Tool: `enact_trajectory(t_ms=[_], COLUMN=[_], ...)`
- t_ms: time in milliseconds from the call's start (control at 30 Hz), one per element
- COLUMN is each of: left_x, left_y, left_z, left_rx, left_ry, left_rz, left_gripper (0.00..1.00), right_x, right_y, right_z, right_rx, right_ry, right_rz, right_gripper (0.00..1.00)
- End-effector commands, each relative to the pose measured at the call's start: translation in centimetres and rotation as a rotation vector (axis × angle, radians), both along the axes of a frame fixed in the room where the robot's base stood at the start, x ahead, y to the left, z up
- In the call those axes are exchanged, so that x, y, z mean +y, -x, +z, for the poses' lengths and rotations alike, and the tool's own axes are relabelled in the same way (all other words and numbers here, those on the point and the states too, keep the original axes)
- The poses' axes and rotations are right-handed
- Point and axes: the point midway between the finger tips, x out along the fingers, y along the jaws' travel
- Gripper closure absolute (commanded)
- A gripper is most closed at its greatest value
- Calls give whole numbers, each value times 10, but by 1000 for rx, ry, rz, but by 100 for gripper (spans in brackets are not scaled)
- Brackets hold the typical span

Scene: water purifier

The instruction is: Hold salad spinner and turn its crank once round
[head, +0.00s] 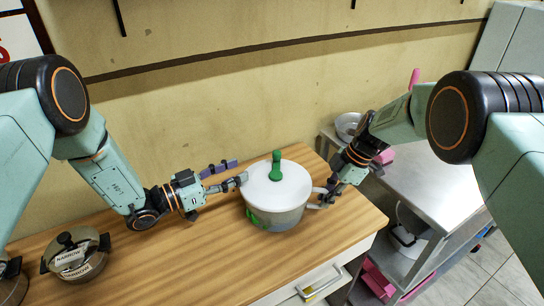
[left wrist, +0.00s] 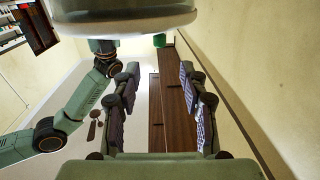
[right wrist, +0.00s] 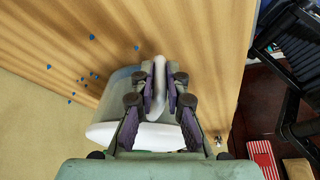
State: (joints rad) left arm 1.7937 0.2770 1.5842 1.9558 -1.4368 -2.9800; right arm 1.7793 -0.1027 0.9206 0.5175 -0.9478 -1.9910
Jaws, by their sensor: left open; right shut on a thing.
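The salad spinner (head: 272,213) stands upright on the wooden table, with a white lid and a grey-white bowl. A green crank (head: 276,166) stands up from the lid. My right gripper (head: 322,196) is shut on the spinner's right side handle; the right wrist view shows the pale handle (right wrist: 159,84) between the fingers. My left gripper (head: 229,176) is open beside the spinner's left side, near the lid's height, with nothing between its fingers in the left wrist view (left wrist: 158,85). In that view a pale rounded body fills the top edge.
A lidded pot (head: 75,256) stands at the table's left. The wall (head: 220,110) runs close behind. A metal side table (head: 425,175) with a bowl (head: 348,125) stands to the right. The table front (head: 200,265) is clear.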

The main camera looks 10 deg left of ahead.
Motion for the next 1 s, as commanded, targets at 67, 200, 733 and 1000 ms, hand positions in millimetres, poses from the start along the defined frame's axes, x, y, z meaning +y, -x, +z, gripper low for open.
enact_trajectory(t_ms=[67, 200, 733, 1000], left_x=[-9, -29, -88, -90], left_y=[-6, -21, -69, -71], left_z=[-1, 0, 0, 0], left_rx=[-1, -2, 2, 2], left_ry=[-2, -1, 1, 3], left_rz=[-4, -6, -3, -1], left_gripper=[57, 57, 57, 57], right_x=[0, 0, 0, 0], right_y=[0, 0, 0, 0], right_z=[0, 0, 0, 0], right_rx=[-1, -1, 0, 0], right_ry=[0, 0, 0, 0], right_rz=[0, 0, 0, 0], right_gripper=[100, 100, 100, 100])
